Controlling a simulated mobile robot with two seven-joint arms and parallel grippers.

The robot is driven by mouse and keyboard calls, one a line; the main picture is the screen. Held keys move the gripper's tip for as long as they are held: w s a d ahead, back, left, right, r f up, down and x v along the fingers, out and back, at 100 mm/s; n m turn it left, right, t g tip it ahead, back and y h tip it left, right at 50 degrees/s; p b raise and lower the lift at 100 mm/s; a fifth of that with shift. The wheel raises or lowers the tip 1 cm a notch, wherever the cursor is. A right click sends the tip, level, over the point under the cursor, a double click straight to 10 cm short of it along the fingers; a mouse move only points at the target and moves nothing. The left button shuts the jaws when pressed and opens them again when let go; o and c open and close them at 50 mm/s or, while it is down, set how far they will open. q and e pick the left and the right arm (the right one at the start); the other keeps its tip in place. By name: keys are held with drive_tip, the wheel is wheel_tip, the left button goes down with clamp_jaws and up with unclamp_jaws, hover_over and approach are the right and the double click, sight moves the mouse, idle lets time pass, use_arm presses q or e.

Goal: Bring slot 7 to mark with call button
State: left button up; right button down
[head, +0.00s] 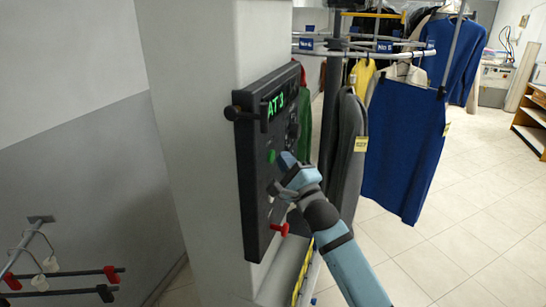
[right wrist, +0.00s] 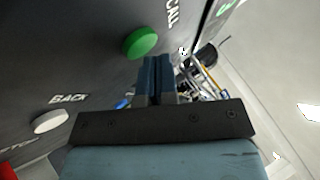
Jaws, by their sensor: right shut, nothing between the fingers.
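The dark control panel (head: 254,190) is fixed to a grey pillar, with a green display (head: 275,104) that appears to read "AT 3". The green call button (head: 271,156) is on the panel; in the right wrist view the green button (right wrist: 140,42) is beside the word CALL. My right gripper (head: 284,171) is shut and empty in front of the panel, close to the button. Its fingertips (right wrist: 157,66) are just below and right of the button in the wrist view; contact cannot be told. Slot tags (head: 384,46) hang on the curved conveyor rail (head: 350,54); slot 7 cannot be made out. My left gripper is out of view.
A white BACK button (right wrist: 48,121) and a red control (head: 281,229) are lower on the panel. A blue garment (head: 402,145) and a grey garment (head: 347,150) hang right of the panel. A wall rack with rods (head: 65,272) stands lower left. Tiled floor (head: 470,220) is clear at right.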

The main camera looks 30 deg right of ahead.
drive_tip(key=shift+w+a, duration=0.25)
drive_tip(key=shift+w, duration=0.05)
idle(0.4)
drive_tip(key=shift+s+d, duration=0.1)
drive_tip(key=shift+s+d+p, duration=0.35)
drive_tip(key=shift+s+d, duration=0.1)
drive_tip(key=shift+s, duration=0.1)
idle(0.3)
drive_tip(key=shift+s+d+p, duration=0.55)
drive_tip(key=shift+s+d, duration=1.05)
drive_tip(key=shift+s, duration=0.3)
